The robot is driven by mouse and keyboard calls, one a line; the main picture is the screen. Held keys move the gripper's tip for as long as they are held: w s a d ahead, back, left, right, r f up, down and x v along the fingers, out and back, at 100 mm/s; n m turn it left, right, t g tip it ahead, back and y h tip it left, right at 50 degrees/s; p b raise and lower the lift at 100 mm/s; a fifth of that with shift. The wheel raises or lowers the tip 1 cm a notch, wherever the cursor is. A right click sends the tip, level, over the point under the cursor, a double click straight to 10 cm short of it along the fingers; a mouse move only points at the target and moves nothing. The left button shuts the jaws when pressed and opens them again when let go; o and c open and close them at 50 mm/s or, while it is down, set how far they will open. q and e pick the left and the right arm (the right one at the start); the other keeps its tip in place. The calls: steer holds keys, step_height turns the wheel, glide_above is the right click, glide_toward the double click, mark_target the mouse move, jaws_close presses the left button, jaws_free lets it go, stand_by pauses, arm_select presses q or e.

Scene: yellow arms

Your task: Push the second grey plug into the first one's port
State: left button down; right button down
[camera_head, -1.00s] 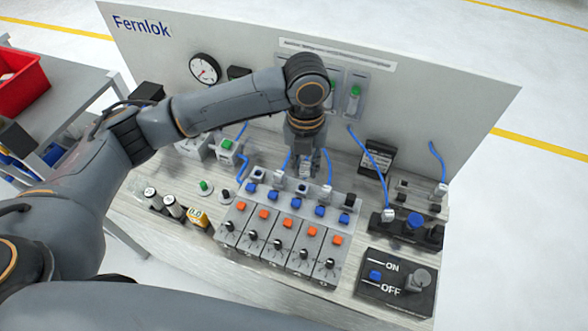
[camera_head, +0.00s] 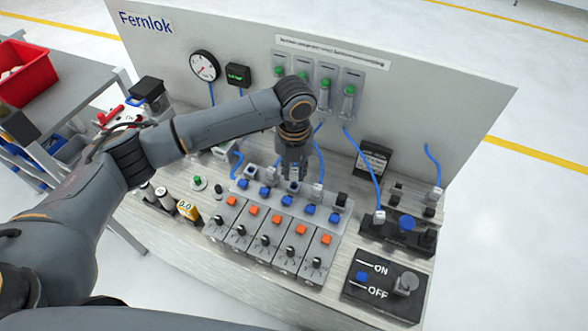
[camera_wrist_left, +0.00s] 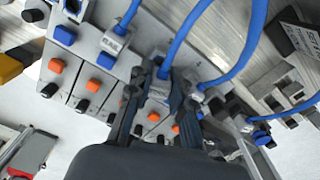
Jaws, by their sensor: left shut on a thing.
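My left gripper (camera_head: 293,172) points down over the back row of the grey switch modules. In the left wrist view, its dark fingers (camera_wrist_left: 160,98) are shut on a grey plug (camera_wrist_left: 158,90) with a blue cable rising from it. Another grey plug (camera_wrist_left: 112,42) with a blue cable sits in the row on one side. A further grey plug (camera_wrist_left: 195,97) with a cable is on the other side; one also shows in the head view (camera_head: 317,190). The fingers hide the held plug's lower end, so I cannot tell how far it is in a port. My right gripper is not in view.
Modules with orange buttons (camera_head: 254,210) and black knobs stand in front. An ON/OFF box (camera_head: 385,290) and a black block with a blue button (camera_head: 406,223) are at right. The white back panel (camera_head: 445,95) closes off the rear. Loose blue cables hang near the gripper.

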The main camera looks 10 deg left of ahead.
arm_select(q)
steer(key=shift+f+p, duration=0.3)
steer(key=shift+f, duration=0.35)
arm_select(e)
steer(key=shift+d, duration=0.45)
arm_select(q)
steer(key=shift+p, duration=0.4)
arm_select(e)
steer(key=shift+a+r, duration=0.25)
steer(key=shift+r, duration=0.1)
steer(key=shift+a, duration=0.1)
arm_select(q)
steer(key=shift+f, duration=0.6)
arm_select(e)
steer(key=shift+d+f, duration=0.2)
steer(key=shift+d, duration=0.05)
arm_select(q)
steer(key=shift+f+b, duration=0.3)
steer(key=shift+f, duration=0.1)
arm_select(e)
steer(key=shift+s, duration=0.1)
arm_select(q)
steer(key=c, duration=1.1)
jaws_free()
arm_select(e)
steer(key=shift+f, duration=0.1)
